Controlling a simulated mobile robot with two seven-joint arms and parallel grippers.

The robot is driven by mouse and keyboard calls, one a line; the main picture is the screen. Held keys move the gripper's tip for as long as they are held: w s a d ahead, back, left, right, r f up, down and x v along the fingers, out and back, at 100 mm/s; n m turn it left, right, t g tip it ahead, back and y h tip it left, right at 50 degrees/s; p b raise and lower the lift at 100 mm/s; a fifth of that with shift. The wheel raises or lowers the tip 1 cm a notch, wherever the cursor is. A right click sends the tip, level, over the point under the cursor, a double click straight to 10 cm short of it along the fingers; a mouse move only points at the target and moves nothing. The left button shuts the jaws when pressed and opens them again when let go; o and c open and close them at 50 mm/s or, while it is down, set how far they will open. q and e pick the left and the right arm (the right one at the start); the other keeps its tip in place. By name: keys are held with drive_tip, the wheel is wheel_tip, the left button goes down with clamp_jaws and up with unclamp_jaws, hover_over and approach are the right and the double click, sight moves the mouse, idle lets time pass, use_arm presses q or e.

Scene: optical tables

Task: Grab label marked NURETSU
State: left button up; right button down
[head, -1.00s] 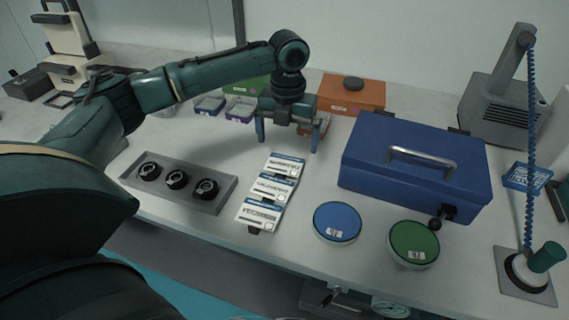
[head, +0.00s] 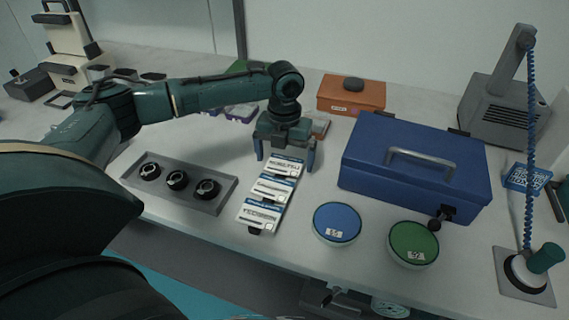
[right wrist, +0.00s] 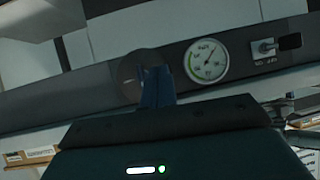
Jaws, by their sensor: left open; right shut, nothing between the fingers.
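Three white labels with blue top edges lie in a slanted row on the table: a far label (head: 285,166), a middle label (head: 272,189) and a near label (head: 259,214). Their print is too small for me to tell which reads NURETSU. My left gripper (head: 285,158) points down at the far label, with its fingers apart on either side of that label's far end. It is empty. My right gripper (right wrist: 156,87) shows in the right wrist view with its fingers together and nothing between them, away from the labels.
A grey tray (head: 213,205) with three black round parts is left of the labels. A blue dish (head: 337,222), a green dish (head: 413,243) and a blue toolbox (head: 375,155) stand to the right. An orange box (head: 335,96) is behind. The right wrist view shows a gauge (right wrist: 207,61).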

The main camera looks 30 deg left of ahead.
use_arm(q)
drive_tip(key=shift+f+p, duration=0.2)
drive_tip(key=shift+p, duration=0.15)
idle(0.4)
drive_tip(key=c, duration=1)
